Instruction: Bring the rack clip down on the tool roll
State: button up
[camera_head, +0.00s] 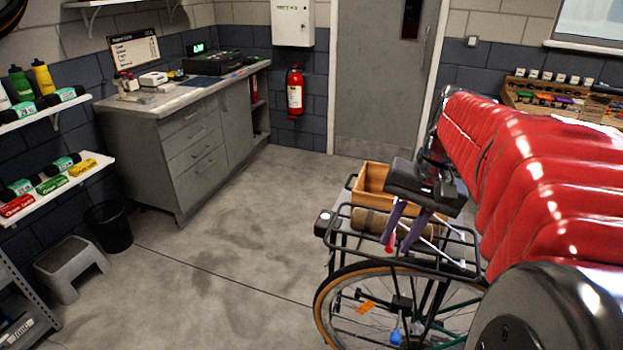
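The tool roll (369,221) is a brownish roll lying across the black rear rack (340,240) of a bicycle. My gripper (396,246) reaches in from the right, above the rack, with its two purple fingers pointing down and a gap between them. Pale thin bars, probably the rack clip (445,255), slant over the rack to the right of the fingers. A small red-pink piece (389,249) shows at the left fingertip; I cannot tell whether it touches the finger or belongs to the clip.
A wooden box (372,180) stands just behind the rack. The bicycle wheel (335,300) is below it. A grey cabinet (190,150), a black bin (108,228) and a step stool (70,265) are to the left. The floor between them and the bicycle is clear.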

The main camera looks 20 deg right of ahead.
jog(key=shift+o, duration=1.3)
jog(key=v, duration=1.3)
jog(key=shift+r, duration=0.4)
